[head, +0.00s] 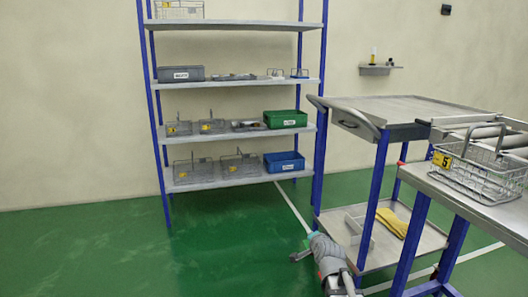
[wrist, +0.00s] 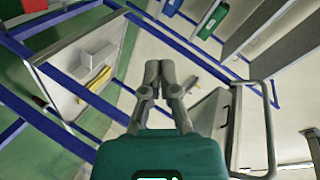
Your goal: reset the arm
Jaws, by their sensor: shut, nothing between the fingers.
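My gripper (head: 299,257) is low in the head view, in front of the near left leg of the cart, with my grey arm coming up from the bottom edge. In the wrist view my gripper (wrist: 158,72) has its two grey fingers together with nothing between them. It touches nothing that I can make out. The green and dark body of the gripper fills the bottom of the wrist view.
A cart (head: 410,107) stands right of my arm, with a yellow cloth (head: 391,222) and pale tray (head: 350,231) on its lower shelf. A wire basket (head: 482,174) sits on the right table (head: 490,212). A blue-posted rack (head: 220,84) stands behind. Left floor is clear.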

